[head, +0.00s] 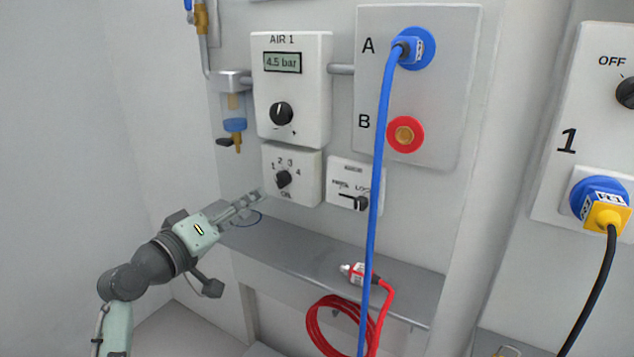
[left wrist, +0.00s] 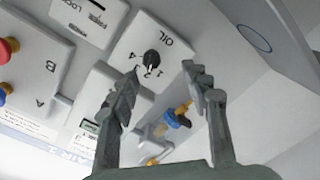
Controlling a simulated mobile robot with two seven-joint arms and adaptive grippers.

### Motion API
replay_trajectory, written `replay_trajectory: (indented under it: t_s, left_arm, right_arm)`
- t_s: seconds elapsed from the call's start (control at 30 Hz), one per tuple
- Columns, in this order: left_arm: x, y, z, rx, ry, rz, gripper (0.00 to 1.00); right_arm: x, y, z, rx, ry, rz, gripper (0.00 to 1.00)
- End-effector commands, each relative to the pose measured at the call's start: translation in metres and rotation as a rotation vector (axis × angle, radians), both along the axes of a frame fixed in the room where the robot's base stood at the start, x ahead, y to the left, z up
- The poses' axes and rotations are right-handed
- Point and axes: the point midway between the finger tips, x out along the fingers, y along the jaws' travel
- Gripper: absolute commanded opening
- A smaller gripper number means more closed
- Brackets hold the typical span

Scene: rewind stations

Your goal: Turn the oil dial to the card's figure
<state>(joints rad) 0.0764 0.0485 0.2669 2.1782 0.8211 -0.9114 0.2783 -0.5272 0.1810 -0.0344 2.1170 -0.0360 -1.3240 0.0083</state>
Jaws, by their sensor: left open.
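The oil dial (head: 284,179) is a black knob on a white plate (head: 308,185) marked 1 to 4, below the AIR 1 box. I cannot tell for sure which figure its pointer meets. In the left wrist view the dial (left wrist: 151,58) appears upside down, between and beyond my fingertips. My left gripper (head: 254,199) is open and empty, to the left of and a little below the plate, apart from the dial; its two spread fingers also show in the left wrist view (left wrist: 160,68). I see no readable card. My right gripper is out of view.
The AIR 1 box (head: 318,100) reads 4.5 bar. A lock switch plate (head: 340,170) is right of the oil plate. A blue hose (head: 380,150) hangs from port A. A grey shelf (head: 300,260) lies below; a red hose (head: 320,325) hangs near its front.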

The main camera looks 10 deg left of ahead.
Motion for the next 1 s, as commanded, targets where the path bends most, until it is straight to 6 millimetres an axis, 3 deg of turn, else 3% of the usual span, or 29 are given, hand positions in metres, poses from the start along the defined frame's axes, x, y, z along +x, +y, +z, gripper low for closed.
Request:
replay_trajectory:
  t_s: [0.13, 0.3, 0.6, 1.0]
  left_arm:
    - [0.006, 0.000, 0.016, -0.035, -0.033, -0.001, 0.48]
    - [0.028, -0.009, 0.017, -0.037, -0.031, -0.003, 0.48]
    - [0.067, -0.023, 0.015, -0.033, -0.030, -0.001, 0.48]
    - [0.074, -0.025, 0.014, -0.031, -0.029, -0.002, 0.45]
  right_arm:
    - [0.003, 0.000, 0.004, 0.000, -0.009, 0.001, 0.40]
    - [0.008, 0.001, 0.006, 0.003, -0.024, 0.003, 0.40]
    - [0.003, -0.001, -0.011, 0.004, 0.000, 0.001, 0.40]
    - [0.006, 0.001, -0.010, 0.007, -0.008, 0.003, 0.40]
